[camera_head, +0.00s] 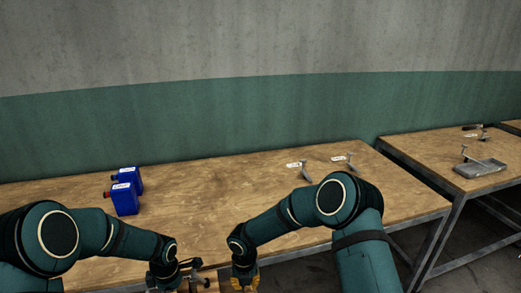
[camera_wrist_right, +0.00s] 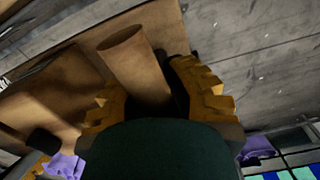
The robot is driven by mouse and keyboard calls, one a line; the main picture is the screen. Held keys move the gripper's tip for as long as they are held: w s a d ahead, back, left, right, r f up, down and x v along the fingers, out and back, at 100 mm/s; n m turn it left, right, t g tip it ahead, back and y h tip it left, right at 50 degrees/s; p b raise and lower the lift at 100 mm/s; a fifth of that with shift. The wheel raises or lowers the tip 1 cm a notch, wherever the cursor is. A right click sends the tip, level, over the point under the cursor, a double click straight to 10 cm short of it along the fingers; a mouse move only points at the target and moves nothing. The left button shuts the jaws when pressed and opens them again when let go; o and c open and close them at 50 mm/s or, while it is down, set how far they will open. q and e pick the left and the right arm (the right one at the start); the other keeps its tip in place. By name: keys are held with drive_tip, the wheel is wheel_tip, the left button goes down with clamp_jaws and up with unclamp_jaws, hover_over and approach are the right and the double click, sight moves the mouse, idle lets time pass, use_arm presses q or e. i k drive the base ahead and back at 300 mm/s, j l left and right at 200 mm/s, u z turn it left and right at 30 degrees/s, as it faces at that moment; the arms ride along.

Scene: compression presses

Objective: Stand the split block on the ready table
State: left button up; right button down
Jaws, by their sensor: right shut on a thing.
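My right gripper (camera_wrist_right: 165,95) shows in the right wrist view with its yellow jaws on either side of a plain brown cylinder (camera_wrist_right: 130,60). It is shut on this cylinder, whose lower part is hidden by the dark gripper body. I cannot tell whether it is the split block, as no split shows. In the head view my right gripper (camera_head: 245,282) is at the bottom edge, partly cut off. My left gripper (camera_head: 180,276) is beside it, also at the bottom edge, and its jaws are unclear. A wooden table (camera_head: 215,195) lies beyond both; I see no label naming it the ready table.
Blue jugs (camera_head: 125,200) stand on the table at the left. Tagged tools (camera_head: 305,170) lie at its back right. Another table (camera_head: 420,150) at the right holds a grey tray (camera_head: 480,168). A gap separates the tables. The near table's middle is clear.

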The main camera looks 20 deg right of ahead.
sight(484, 155)
drive_tip(key=l, duration=3.9)
